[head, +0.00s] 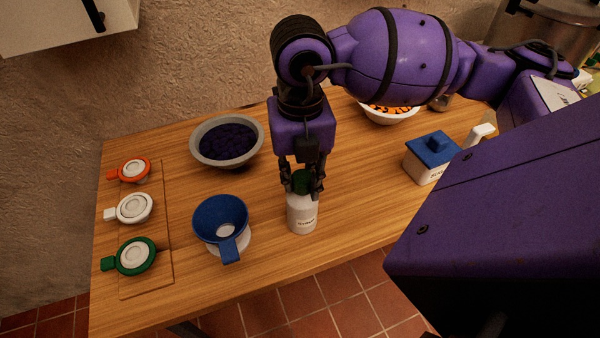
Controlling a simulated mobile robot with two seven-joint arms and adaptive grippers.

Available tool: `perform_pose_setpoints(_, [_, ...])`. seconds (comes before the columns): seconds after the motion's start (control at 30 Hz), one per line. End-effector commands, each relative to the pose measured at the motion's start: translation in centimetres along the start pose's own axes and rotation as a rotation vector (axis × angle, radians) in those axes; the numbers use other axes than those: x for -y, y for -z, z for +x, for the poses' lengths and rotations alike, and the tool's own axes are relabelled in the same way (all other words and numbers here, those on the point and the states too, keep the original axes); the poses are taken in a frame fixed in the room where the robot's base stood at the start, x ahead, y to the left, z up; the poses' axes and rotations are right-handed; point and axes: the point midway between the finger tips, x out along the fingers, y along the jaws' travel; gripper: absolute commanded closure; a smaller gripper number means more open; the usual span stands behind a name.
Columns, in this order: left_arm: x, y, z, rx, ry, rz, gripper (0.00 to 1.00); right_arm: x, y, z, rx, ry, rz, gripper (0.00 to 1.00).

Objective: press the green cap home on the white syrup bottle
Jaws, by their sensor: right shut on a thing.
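The green cap (300,181) is at the top of the bottle, between the fingers of my right gripper (302,190). My right gripper points straight down and is shut on the green cap. The fingers hide much of the cap and the bottle's neck, so I cannot tell how far down the cap sits. My left gripper is not in view.
A blue funnel (220,215) on a white base stands left of the bottle. A grey bowl of dark berries (228,162) is behind. A board (159,280) with orange, white and green clip lids lies at left. A blue-lidded box (428,165) stands at right.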

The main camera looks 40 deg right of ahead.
Motion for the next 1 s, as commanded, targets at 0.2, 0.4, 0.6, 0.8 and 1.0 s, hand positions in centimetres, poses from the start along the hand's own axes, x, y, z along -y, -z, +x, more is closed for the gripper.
perform_pose_setpoints(0.2, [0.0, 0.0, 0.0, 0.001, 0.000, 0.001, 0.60, 0.0, 0.0, 0.1, -0.001, 0.001, 0.000, 0.54])
perform_pose_setpoints(0.4, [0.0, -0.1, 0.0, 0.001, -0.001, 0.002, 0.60, 0.0, 0.0, 0.1, -0.001, 0.001, 0.000, 0.54])
perform_pose_setpoints(0.6, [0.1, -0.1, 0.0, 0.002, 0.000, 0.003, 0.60, 0.0, -0.1, -1.0, 0.002, 0.000, 0.000, 0.54])
perform_pose_setpoints(0.8, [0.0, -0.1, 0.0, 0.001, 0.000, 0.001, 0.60, -0.1, -0.1, -4.9, 0.005, -0.002, 0.001, 0.54])
perform_pose_setpoints(1.0, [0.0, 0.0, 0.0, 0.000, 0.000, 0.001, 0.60, 0.0, -0.1, -9.0, 0.004, -0.001, 0.000, 0.54])
